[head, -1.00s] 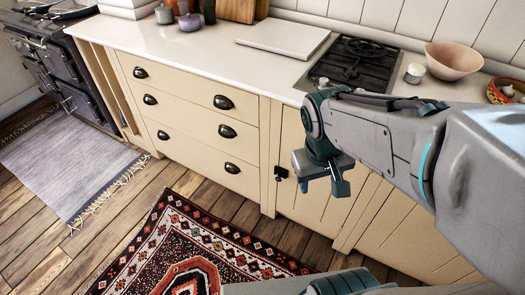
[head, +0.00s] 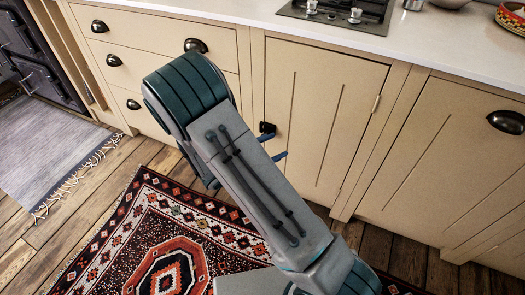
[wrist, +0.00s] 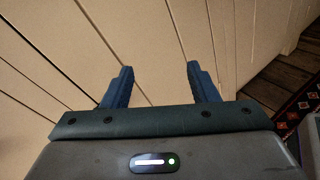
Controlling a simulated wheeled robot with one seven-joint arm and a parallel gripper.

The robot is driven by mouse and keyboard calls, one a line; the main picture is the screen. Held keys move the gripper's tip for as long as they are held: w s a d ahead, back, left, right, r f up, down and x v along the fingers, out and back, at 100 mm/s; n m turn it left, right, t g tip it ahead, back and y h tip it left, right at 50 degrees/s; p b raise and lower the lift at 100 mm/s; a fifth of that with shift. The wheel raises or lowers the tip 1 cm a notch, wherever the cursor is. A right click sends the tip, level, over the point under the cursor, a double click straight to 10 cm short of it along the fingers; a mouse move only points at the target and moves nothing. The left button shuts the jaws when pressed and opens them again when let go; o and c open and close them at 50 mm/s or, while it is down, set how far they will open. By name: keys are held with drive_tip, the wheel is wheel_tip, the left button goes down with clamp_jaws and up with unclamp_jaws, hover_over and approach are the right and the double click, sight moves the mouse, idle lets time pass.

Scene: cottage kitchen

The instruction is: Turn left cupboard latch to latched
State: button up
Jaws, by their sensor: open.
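The left cupboard door (head: 315,120) is cream with vertical grooves and looks closed. Its small black latch (head: 266,129) sits at the door's left edge, just right of my arm; its exact turn is too small to tell. My gripper (wrist: 160,76) is open and empty, with its two blue fingers apart in front of cream boards in the wrist view. In the head view my arm hides most of it; a blue bit shows just below the latch. The latch cannot be made out in the wrist view.
A drawer stack (head: 105,45) with black cup handles stands left of the door. Another cupboard door (head: 455,150) with a black cup handle (head: 506,122) is at right. The white worktop (head: 420,45) carries a hob (head: 340,14). A patterned rug (head: 130,235) lies on the floor.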

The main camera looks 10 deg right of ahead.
drive_tip(key=w+a+f+n+t+y+b, duration=0.2)
drive_tip(key=a+f+n+t, duration=0.25)
drive_tip(key=f, duration=0.25)
drive_tip(key=w+a+f+n+t+y+b, duration=0.25)
drive_tip(key=a+f+n, duration=0.2)
drive_tip(key=f, duration=0.25)
drive_tip(key=d+r+b+x, duration=0.1)
drive_tip(key=b+x, duration=0.2)
drive_tip(key=x, duration=1)
drive_tip(key=shift+d+r+t+h+b, duration=0.15)
drive_tip(key=shift+r+t+h+b, duration=0.2)
drive_tip(key=shift+h, duration=0.1)
drive_tip(key=shift+w, duration=0.1)
drive_tip(key=c, duration=1)
